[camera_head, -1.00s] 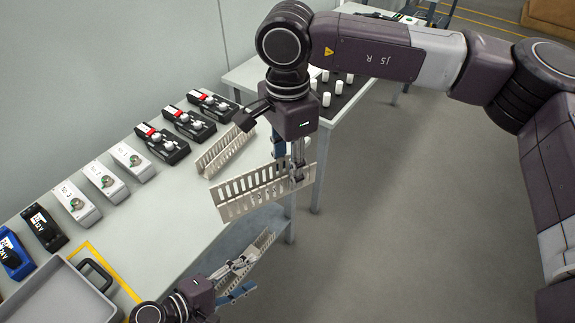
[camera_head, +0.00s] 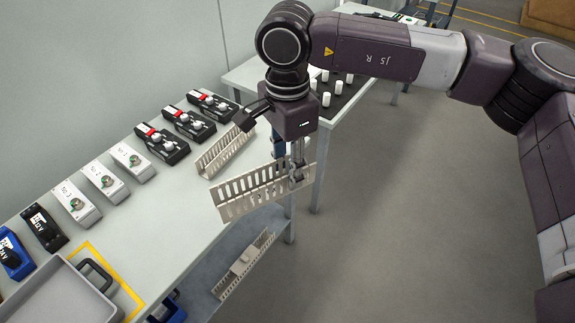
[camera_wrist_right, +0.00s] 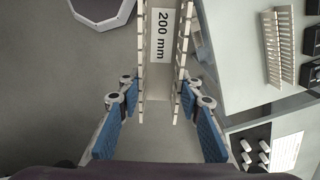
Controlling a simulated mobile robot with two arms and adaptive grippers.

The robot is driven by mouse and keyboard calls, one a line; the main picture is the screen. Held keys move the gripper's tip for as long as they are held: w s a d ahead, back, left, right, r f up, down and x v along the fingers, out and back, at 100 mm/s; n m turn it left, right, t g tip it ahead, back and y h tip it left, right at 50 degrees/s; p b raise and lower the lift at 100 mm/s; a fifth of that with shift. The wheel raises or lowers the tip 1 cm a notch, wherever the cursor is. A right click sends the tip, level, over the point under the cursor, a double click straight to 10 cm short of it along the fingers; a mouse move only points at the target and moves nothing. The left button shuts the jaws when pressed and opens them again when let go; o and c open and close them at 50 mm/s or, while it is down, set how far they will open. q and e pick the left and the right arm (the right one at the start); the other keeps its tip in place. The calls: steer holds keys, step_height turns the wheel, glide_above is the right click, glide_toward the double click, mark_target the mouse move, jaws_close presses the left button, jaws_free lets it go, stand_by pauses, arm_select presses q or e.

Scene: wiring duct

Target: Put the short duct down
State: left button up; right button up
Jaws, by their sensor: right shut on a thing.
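My right gripper (camera_head: 297,172) is shut on a pale slotted duct (camera_head: 250,192), held tilted over the table's right edge. In the right wrist view, this duct (camera_wrist_right: 160,70) lies between the blue finger pads and bears a "200 mm" label. A second slotted duct (camera_head: 222,152) lies on the table behind it and shows at the upper right of the wrist view (camera_wrist_right: 276,48). A third slotted duct (camera_head: 244,263) is below the tabletop, seemingly on a lower shelf.
The white table (camera_head: 165,215) carries black devices with red parts (camera_head: 163,143), white boxes (camera_head: 103,180), blue and black devices, and a grey tray (camera_head: 65,295). A side table behind holds white cylinders (camera_head: 326,98) on a dark mat. Bare tabletop lies left of the held duct.

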arm_select(q)
steer(key=shift+m+g, duration=0.4)
steer(key=shift+m, duration=0.3)
steer(key=s, duration=0.2)
steer(key=s+f, duration=0.1)
steer(key=s, duration=0.1)
steer(key=shift+d, duration=0.35)
steer(key=shift+w, duration=0.1)
